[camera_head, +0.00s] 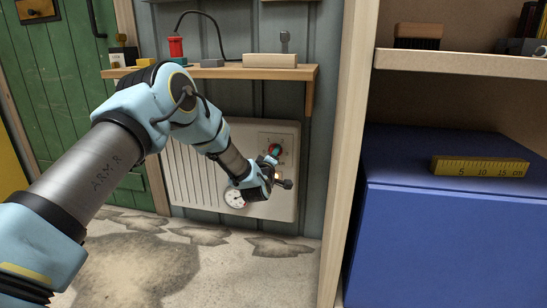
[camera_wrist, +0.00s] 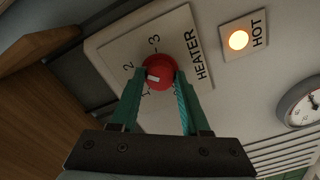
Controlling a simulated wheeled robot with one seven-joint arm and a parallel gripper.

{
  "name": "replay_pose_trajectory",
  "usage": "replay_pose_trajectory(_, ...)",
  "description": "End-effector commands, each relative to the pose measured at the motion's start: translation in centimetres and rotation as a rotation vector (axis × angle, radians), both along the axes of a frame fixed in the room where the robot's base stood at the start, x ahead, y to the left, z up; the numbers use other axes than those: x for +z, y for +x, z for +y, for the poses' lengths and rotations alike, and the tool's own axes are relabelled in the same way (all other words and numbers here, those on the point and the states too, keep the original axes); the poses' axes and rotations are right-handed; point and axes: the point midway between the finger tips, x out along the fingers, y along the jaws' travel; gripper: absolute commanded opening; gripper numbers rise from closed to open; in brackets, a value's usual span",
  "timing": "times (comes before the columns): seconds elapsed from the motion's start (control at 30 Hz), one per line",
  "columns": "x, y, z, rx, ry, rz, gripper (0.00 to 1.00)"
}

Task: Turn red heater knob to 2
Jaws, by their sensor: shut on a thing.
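The red heater knob (camera_wrist: 160,72) sits on the square dial plate of the white heater, with the numbers 1, 2 and 3 and the word HEATER around it. A short white mark on the knob lies on the side of the 1 and 2; I cannot tell exactly which it points at. My gripper (camera_wrist: 160,80) is shut on the knob, one green finger on each side. In the head view the knob (camera_head: 274,150) shows near the heater's upper right, with my gripper (camera_head: 271,160) at it. The finger nearest the 1 partly hides that number.
A lit orange lamp (camera_wrist: 238,40) marked HOT is beside the dial plate. A round gauge (camera_wrist: 302,101) is on the heater (camera_head: 185,160). A wooden shelf (camera_head: 220,72) with several things hangs above. A blue box (camera_head: 440,230) stands right, beyond a wooden post.

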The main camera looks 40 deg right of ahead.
Motion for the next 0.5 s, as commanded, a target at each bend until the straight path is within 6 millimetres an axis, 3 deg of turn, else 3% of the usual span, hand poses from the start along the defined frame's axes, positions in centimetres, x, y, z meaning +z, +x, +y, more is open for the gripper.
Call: replay_pose_trajectory(0.5,0.00,-0.04,0.00,-0.001,-0.080,0.126,0.00)
